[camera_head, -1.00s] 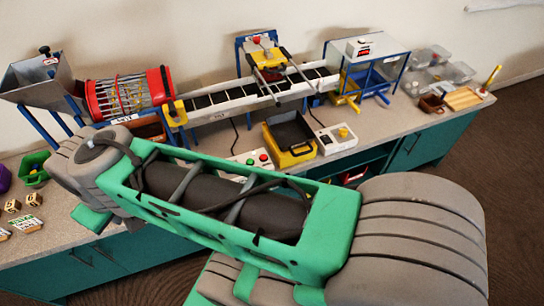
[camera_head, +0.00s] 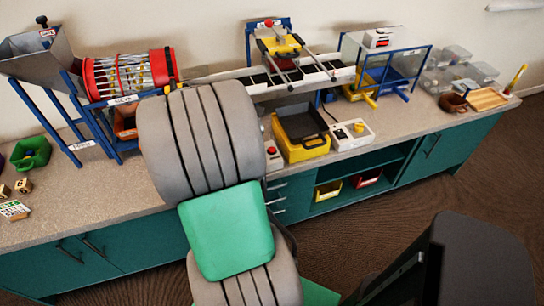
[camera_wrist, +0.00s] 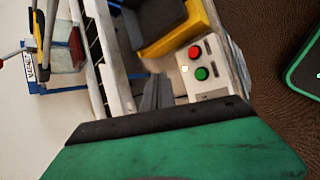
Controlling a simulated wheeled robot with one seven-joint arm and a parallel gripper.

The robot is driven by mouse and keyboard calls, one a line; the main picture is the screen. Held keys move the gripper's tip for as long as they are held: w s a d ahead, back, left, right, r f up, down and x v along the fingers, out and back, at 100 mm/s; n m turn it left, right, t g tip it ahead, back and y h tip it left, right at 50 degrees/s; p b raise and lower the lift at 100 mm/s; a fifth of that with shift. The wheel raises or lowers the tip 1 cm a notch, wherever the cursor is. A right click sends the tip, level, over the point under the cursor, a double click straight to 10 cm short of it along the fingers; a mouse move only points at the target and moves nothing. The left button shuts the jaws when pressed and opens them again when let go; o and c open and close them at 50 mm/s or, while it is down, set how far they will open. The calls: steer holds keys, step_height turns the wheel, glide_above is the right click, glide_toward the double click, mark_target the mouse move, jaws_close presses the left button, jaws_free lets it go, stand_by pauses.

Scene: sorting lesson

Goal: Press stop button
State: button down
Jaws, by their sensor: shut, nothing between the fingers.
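A pale control box (camera_wrist: 213,86) with a red button (camera_wrist: 195,51) and a green button (camera_wrist: 202,73) shows in the wrist view. My gripper (camera_wrist: 158,80) is shut and empty, with its grey fingers just left of the box in that view. Whether they touch it cannot be told. In the head view, part of the control box (camera_head: 274,163) and its red button (camera_head: 271,150) show at the right edge of my arm. My arm hides the rest of the box, the green button and my gripper there.
A yellow bin (camera_head: 300,154) stands beside the control box, with another box (camera_head: 352,142) bearing a yellow knob to its right. The conveyor (camera_head: 310,78) runs behind them. A red sorting drum (camera_head: 130,75) stands at the left.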

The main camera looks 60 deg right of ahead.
steer(key=s+d+f+n+g, duration=0.1)
steer(key=s+d+f, duration=0.1)
steer(key=s+d, duration=0.1)
steer(key=shift+s+d+h, duration=0.3)
steer(key=shift+s+d, duration=0.05)
steer(key=shift+s, duration=0.3)
steer(key=shift+f+b, duration=0.15)
steer(key=shift+b, duration=0.15)
steer(key=b, duration=0.7)
glide_above(270, 151)
step_height(270, 151, down, 6)
steer(key=shift+d+f, duration=0.1)
steer(key=shift+f, duration=1.15)
steer(key=shift+f, duration=0.45)
